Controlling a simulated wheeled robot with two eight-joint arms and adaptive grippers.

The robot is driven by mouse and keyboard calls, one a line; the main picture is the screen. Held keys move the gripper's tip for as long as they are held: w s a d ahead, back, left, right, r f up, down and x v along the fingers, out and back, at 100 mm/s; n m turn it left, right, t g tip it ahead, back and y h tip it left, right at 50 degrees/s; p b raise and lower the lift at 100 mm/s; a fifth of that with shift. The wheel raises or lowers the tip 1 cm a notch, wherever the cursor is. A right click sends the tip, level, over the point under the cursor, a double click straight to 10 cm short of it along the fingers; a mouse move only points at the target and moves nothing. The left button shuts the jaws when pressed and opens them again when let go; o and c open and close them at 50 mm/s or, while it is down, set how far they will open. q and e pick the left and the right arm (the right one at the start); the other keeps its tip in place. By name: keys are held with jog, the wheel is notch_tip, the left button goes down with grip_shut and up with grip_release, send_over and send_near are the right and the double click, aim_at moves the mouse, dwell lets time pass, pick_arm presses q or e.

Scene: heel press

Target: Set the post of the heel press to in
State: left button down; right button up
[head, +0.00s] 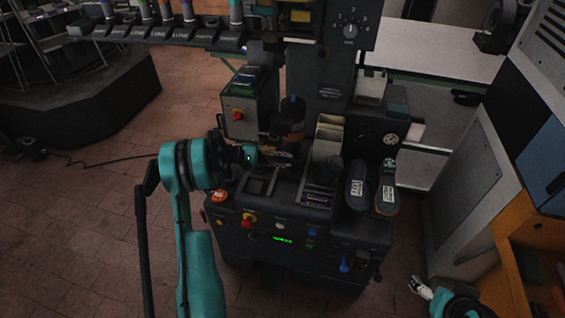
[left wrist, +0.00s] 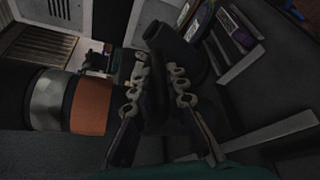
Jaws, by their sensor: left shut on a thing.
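The heel press (head: 300,235) is a dark machine with knobs and a green display on its front. An upright dark post (head: 287,125) with an orange band stands at its left part. My left gripper (head: 277,157) is at the post's lower part, below the band. In the left wrist view the post (left wrist: 92,106) lies across the left side with a grey and an orange band. There my left gripper (left wrist: 158,95) is shut around dark material beyond the orange band, seemingly the post's lower part. My right gripper (head: 420,288) shows small at the lower right, away from the press.
Two shoe-shaped pieces (head: 358,187) stand at the press's right side. A rack of bottles (head: 170,33) hangs above left. A selector dial (head: 350,31) is on the upper column. A grey and orange cabinet (head: 470,190) stands at the right. The tiled floor at left is mostly free.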

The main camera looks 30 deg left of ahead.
pick_arm(q)
jog(key=c, duration=1.5)
grip_release()
jog(key=shift+c, duration=0.2)
jog(key=v, duration=1.2)
